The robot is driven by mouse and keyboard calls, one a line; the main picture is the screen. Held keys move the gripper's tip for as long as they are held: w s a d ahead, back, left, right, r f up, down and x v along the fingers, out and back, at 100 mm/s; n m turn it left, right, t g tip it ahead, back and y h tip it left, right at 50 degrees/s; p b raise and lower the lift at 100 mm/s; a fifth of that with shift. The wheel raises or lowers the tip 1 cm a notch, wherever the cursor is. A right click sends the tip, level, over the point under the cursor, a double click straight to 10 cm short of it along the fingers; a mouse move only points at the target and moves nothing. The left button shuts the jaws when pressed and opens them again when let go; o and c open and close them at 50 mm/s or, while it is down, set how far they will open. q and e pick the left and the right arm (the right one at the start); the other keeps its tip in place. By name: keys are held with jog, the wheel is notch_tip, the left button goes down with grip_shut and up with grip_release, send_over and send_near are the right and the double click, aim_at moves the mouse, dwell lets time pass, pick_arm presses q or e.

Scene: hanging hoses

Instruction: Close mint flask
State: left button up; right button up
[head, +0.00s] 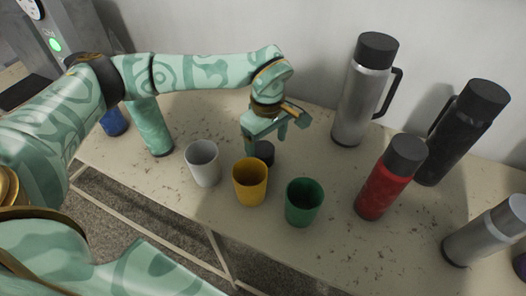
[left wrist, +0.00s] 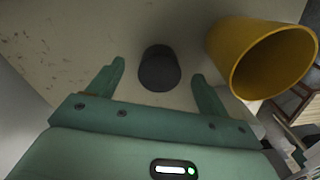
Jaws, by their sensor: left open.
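The mint flask (head: 152,132) stands upright on the table at the left in the head view. Its top is hidden behind my left arm, so I cannot see its mouth. A dark lid (head: 264,153) lies on the table behind the yellow cup. My left gripper (head: 268,138) is open, pointing down just over this lid. In the left wrist view the lid (left wrist: 159,69) shows between the spread fingers of my left gripper (left wrist: 158,72), with a gap on each side. My right gripper is not in view.
A white cup (head: 203,165), yellow cup (head: 250,182) and green cup (head: 303,203) stand near the front edge. The yellow cup (left wrist: 262,60) is close to one finger. A tall grey flask (head: 357,100), red flask (head: 385,185) and black flask (head: 460,135) stand to the right.

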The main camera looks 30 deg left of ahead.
aim_at(265, 150)
pick_arm(q)
jog(key=f, duration=0.3)
jog(key=f+b, duration=0.1)
jog(key=shift+a+f, duration=0.25)
jog(key=shift+f, duration=0.05)
jog(key=c, duration=1.1)
